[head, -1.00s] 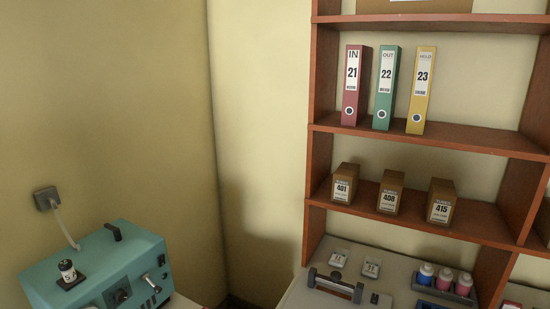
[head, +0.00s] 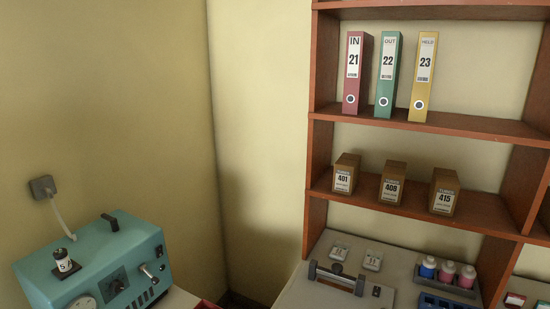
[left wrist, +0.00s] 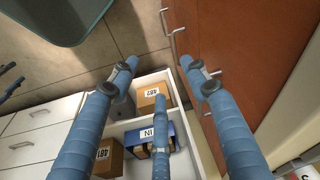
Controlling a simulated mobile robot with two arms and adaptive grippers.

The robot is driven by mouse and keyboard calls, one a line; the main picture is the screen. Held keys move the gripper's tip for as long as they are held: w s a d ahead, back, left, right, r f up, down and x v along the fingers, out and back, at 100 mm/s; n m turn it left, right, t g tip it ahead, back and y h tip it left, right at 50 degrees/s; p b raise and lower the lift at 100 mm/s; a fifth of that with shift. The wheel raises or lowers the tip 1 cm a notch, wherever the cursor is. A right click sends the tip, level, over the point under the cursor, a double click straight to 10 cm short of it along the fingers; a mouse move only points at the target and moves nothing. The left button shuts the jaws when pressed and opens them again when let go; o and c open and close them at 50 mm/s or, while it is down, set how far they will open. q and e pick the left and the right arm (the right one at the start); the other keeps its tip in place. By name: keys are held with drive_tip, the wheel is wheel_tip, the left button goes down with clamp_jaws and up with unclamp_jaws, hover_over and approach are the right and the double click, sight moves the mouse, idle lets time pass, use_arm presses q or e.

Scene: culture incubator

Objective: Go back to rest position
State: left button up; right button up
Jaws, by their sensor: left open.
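My left gripper (left wrist: 160,80) shows in the left wrist view with its blue fingers spread apart and nothing between them. Beyond the fingers, below, is an open white drawer (left wrist: 132,124) with brown boxes, one of them (left wrist: 151,97) marked 487, and a blue holder (left wrist: 152,142) marked IN. No contact between the fingers and these things can be made out. The head view shows neither gripper. The teal incubator (head: 97,262) stands at the lower left of the head view with a small labelled vial (head: 64,262) on top.
A wooden shelf (head: 440,218) holds brown boxes numbered 401, 408 and 415, with red, green and yellow binders above. Below it, a light bench top (head: 330,299) carries a tray of bottles (head: 446,279). A brown cabinet door (left wrist: 262,50) stands close to the right of my left gripper.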

use_arm(q)
drive_tip(key=s+a+f+g+b, duration=0.1)
drive_tip(key=s+f+b, duration=0.25)
drive_tip(key=f, duration=0.95)
drive_tip(key=s+f+b, duration=0.2)
drive_tip(key=s+f, duration=0.3)
drive_tip(key=f, duration=0.7)
drive_tip(key=s+a+f+b, duration=0.2)
drive_tip(key=s+f, duration=0.9)
drive_tip(key=s, duration=0.1)
drive_tip(key=shift+a+g+b, duration=0.2)
drive_tip(key=shift+g+b, duration=0.15)
drive_tip(key=shift+g, duration=0.05)
